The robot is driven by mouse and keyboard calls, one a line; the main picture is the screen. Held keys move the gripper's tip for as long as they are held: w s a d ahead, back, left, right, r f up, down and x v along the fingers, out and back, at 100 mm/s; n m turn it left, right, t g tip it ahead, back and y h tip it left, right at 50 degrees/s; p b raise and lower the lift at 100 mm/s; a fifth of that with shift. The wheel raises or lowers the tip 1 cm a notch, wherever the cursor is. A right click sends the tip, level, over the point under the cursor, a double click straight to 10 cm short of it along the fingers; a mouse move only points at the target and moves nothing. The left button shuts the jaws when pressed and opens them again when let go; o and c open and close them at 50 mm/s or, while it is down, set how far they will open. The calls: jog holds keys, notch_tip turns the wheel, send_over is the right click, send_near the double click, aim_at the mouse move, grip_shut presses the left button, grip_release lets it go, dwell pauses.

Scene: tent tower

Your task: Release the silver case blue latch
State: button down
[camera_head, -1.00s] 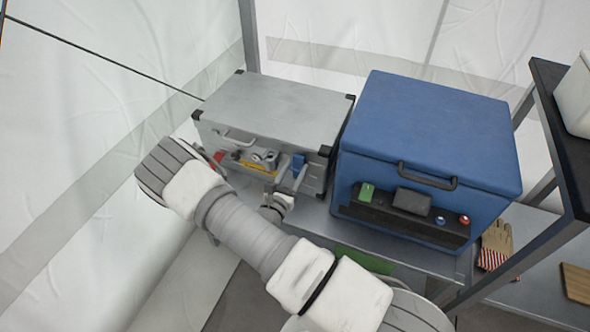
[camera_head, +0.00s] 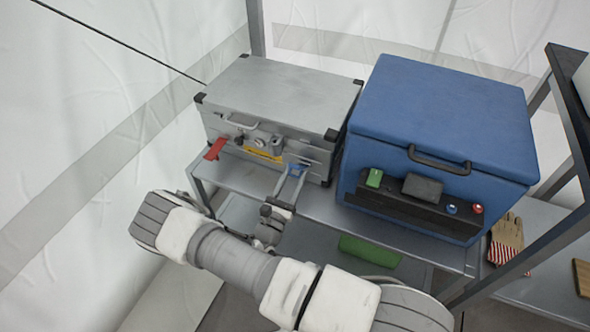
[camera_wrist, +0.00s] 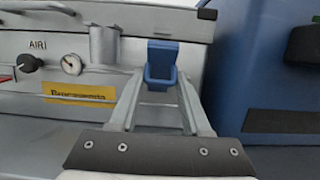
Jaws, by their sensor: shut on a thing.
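The silver case (camera_head: 285,95) stands on a metal shelf, its lid down. The blue latch (camera_head: 296,168) is on the right of its front face. In the wrist view the blue latch (camera_wrist: 161,65) sits between my fingertips, its lower part jutting toward me. My gripper (camera_head: 293,172) is shut on it; the gripper also shows in the wrist view (camera_wrist: 160,82). The fingers partly cover the latch's sides, and I cannot tell whether its upper end is still hooked. A red latch (camera_head: 215,149) juts outward on the left of the front.
A blue cooler box (camera_head: 440,120) stands close to the right of the case. The case front has a handle (camera_head: 241,125), a gauge (camera_wrist: 71,65), a knob (camera_wrist: 28,63) and a yellow label (camera_wrist: 85,93). A glove (camera_head: 507,238) lies at the right.

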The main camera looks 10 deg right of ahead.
jog(key=shift+f+b, duration=0.4)
jog(key=shift+f, duration=1.2)
jog(key=shift+w+d+f, duration=0.1)
jog(key=shift+w+f, duration=0.05)
jog(key=shift+f, duration=0.55)
jog(key=shift+c, duration=1.9)
grip_release()
jog(key=shift+r, duration=0.25)
jog(key=p+v, duration=0.2)
jog(key=v, duration=1.5)
